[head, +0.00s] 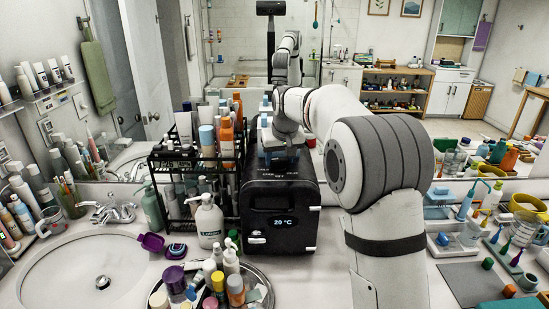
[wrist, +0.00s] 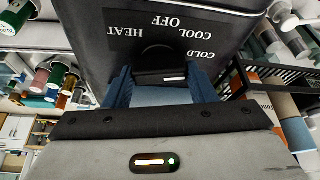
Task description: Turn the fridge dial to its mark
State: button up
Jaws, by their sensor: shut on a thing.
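The fridge is a black box (head: 283,205) on the counter, with a lit "20 °C" display on its front. Its top, in the wrist view, carries the white words HEAT, OFF, COOL and COLD (wrist: 180,35), upside down. The black dial (wrist: 157,58) stands beside these words, with a short white bar on its near side. Which word the dial is set to, I cannot tell. My gripper (wrist: 160,82) has its blue fingers shut on the dial from both sides. In the head view my gripper (head: 284,153) is over the fridge top, and the dial is hidden.
A black wire rack (head: 190,160) with bottles stands close left of the fridge. A white pump bottle (head: 209,222) and a round tray (head: 262,276) of bottles are in front. The sink (head: 75,265) is at left. More small items crowd the right counter.

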jog(key=shift+s+f+m, duration=0.1)
jog(key=shift+f+m, duration=0.15)
jog(key=shift+m, duration=0.05)
dwell(0.4)
jog(key=o, duration=0.8)
jog(key=shift+s+d+r, duration=0.1)
jog(key=shift+s+r, duration=0.05)
jog(key=shift+o, duration=0.9)
jog(key=shift+r, duration=0.1)
jog(key=b+v, duration=0.1)
jog(key=v, duration=0.6)
jog(key=shift+r, duration=0.3)
